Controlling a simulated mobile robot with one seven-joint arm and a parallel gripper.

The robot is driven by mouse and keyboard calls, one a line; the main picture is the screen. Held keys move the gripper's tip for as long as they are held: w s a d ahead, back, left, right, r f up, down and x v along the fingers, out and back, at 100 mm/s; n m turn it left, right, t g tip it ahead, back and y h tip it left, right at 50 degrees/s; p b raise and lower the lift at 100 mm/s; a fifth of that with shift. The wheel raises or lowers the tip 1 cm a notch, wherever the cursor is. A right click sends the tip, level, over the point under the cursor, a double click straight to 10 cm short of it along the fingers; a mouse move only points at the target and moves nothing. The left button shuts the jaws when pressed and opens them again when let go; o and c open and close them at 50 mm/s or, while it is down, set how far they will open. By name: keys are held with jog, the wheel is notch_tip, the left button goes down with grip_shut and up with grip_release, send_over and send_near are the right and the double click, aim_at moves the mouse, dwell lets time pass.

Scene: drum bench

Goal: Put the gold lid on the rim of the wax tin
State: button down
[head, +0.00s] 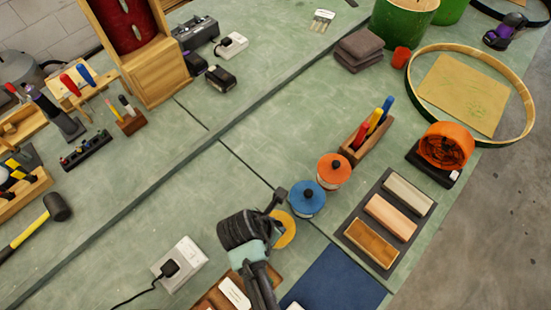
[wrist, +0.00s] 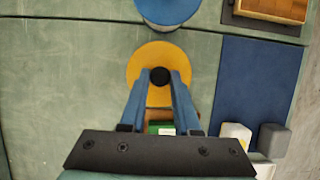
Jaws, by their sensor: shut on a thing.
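The gold lid (wrist: 146,60) is a flat yellow disc with a black knob, in the middle of the wrist view. In the head view the gold lid (head: 288,234) shows partly behind my gripper. My gripper (wrist: 159,77) is shut on the knob, with one blue finger on each side of it. The lid looks about level. I cannot make out the wax tin for sure; the lid and my gripper hide what is under the lid, so I cannot tell whether the lid touches a rim.
A blue-lidded tin (head: 307,199) stands close beside the gold lid, with an orange-lidded tin (head: 333,171) beyond. A dark tray of blocks (head: 389,264) and a blue mat (head: 335,284) lie to the right. A grey box with a black plug (head: 180,264) is at left.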

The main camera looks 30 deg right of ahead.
jog(key=shift+f, duration=1.75)
jog(key=shift+f, duration=0.15)
jog(key=c, duration=0.6)
grip_release()
jog(key=shift+c, duration=0.2)
